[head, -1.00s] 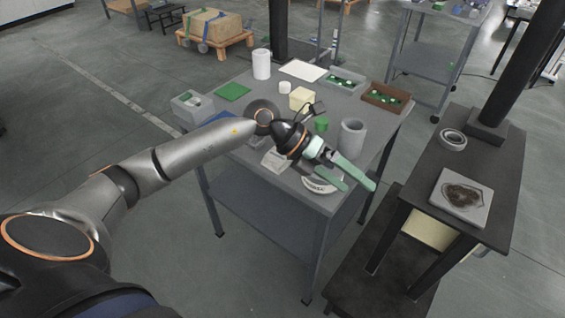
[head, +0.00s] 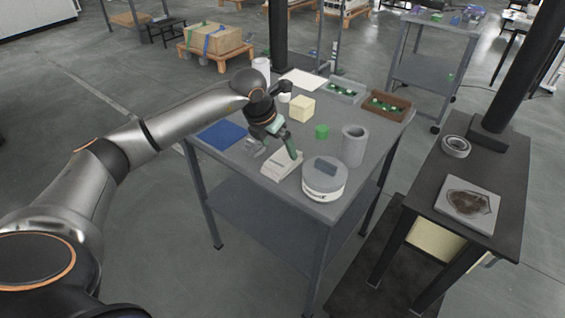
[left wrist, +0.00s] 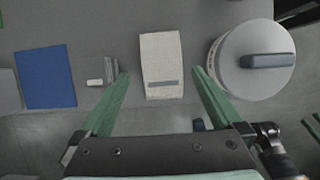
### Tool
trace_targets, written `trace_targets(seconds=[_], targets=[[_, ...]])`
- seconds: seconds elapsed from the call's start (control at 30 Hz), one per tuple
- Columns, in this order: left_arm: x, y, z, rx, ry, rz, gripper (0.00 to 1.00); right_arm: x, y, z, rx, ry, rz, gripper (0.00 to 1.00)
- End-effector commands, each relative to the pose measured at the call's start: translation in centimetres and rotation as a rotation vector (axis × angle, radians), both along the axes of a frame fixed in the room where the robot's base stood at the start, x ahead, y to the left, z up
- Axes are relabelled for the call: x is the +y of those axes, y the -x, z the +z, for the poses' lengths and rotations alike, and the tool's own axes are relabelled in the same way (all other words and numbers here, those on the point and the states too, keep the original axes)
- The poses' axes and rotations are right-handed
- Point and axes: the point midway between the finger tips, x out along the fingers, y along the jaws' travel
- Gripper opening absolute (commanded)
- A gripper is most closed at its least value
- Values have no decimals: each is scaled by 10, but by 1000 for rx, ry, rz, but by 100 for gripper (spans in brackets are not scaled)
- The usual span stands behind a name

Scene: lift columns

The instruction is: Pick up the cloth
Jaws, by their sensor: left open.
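The cloth (head: 282,165) looks like a pale, off-white folded piece lying flat on the grey table, near its front edge. In the left wrist view the cloth (left wrist: 160,55) is centred, with a grey stripe near its lower end. My left gripper (head: 277,150) is open and empty, pointing down above the cloth. In the wrist view its green fingertips (left wrist: 160,74) stand on either side of the cloth, apart from it. The exact height of the fingers above the table is hard to tell. My right gripper is not in view.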

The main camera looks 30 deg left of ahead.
Motion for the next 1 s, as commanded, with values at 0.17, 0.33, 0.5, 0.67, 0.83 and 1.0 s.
trace_targets(seconds=[0.17,0.33,0.5,0.67,0.83,1.0], targets=[[-3,-5,-23,5,1,-2,100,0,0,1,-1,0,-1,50],[-4,-13,-44,2,2,-1,100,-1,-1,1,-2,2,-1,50],[-4,-15,-50,1,0,-1,100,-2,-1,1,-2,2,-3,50],[-4,-15,-50,1,0,-1,100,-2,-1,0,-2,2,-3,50],[-4,-15,-51,1,0,-1,100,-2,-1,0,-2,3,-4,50],[-4,-15,-53,1,0,-1,100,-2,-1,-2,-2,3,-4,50]])
